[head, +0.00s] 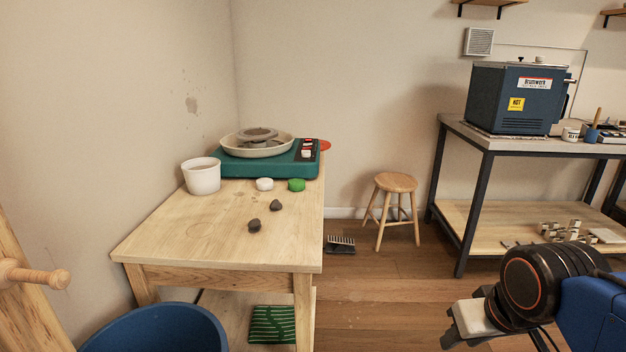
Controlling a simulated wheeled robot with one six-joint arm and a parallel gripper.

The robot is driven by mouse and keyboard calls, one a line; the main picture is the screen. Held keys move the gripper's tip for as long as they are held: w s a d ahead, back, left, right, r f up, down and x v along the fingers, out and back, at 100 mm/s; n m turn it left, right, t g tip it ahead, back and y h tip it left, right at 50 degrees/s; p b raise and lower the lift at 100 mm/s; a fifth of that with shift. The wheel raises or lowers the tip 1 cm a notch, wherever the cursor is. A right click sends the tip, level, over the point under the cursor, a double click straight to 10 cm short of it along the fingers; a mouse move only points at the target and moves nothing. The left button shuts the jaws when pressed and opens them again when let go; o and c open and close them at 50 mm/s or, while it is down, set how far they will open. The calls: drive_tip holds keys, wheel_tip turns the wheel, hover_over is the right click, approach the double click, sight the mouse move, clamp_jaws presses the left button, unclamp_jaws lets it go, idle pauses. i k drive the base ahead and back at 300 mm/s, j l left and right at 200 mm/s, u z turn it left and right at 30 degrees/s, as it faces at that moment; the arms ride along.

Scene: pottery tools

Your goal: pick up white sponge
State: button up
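The white sponge (265,184) is a small, pale, rounded piece. It lies on the wooden table (190,240), just in front of the teal pottery wheel (240,163) and left of a green sponge (296,185). My gripper (458,331) is at the lower right of the head view, over the floor and well away from the table and the white sponge. It is seen at an angle, with a pale surface near its fingers, and I cannot tell whether they are open or shut.
A white bucket (201,176) stands left of the sponges. Two dark lumps (275,205) (254,225) lie nearer the table's front. A blue tub (155,330) stands at the table's front left. A stool (395,184) and a kiln bench (470,140) stand to the right.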

sight(264, 184)
drive_tip(key=i+l+z, duration=0.6)
drive_tip(key=i+l+u, duration=0.2)
drive_tip(key=i+u, duration=0.2)
drive_tip(key=i, duration=0.15)
drive_tip(key=i+l+u, duration=0.45)
drive_tip(key=i+j, duration=0.05)
